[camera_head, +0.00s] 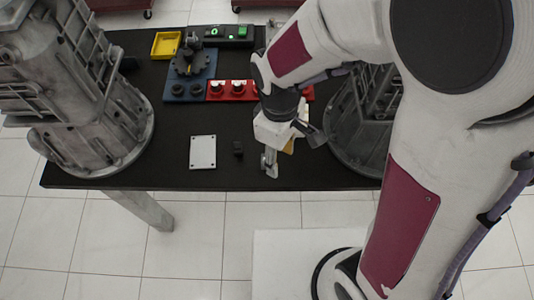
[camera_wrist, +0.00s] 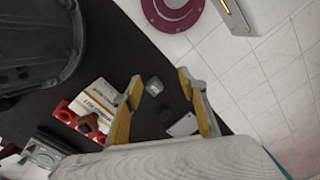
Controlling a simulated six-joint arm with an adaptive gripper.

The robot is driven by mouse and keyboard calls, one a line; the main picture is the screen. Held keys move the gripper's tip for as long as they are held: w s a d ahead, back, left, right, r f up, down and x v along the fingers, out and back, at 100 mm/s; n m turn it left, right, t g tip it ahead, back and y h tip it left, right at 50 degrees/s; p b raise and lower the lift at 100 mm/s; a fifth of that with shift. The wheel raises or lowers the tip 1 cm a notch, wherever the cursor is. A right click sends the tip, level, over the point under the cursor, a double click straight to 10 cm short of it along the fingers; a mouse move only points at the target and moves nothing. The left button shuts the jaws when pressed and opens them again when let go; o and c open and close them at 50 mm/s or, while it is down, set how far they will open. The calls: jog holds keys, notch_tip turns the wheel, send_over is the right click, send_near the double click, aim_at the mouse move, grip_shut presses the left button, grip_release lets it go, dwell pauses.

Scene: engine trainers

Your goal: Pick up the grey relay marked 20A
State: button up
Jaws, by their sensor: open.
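A small dark grey block (camera_wrist: 154,86), which looks like the relay, lies on the black table. It has a pale mark on top that is too small to read.
A pale plate (camera_head: 203,152) lies left of the block. A white-and-yellow box (camera_wrist: 94,99) is near the left finger. A red holder (camera_head: 231,90), a blue tray (camera_head: 190,88) and a yellow bin (camera_head: 166,44) are farther back. Large engine housings (camera_head: 83,95) (camera_head: 361,120) stand on both sides.

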jog(key=w+n, duration=0.1)
jog(key=w+a+f+n, duration=0.1)
jog(key=n, duration=0.1)
jog(key=w+a+f+n, duration=0.1)
jog(key=shift+w+a+f+n+t, duration=0.2)
jog(key=shift+a+n+t, duration=0.1)
jog(key=shift+n, duration=0.1)
jog(key=shift+w+n, duration=0.15)
jog(key=shift+n, duration=0.35)
jog(key=shift+f, duration=0.1)
jog(key=shift+f, duration=1.2)
jog(key=shift+w+a+f, duration=0.1)
jog(key=shift+w+f, duration=0.05)
jog(key=shift+f, duration=1.15)
jog(key=shift+w+a+f, duration=0.1)
jog(key=shift+f, duration=1.2)
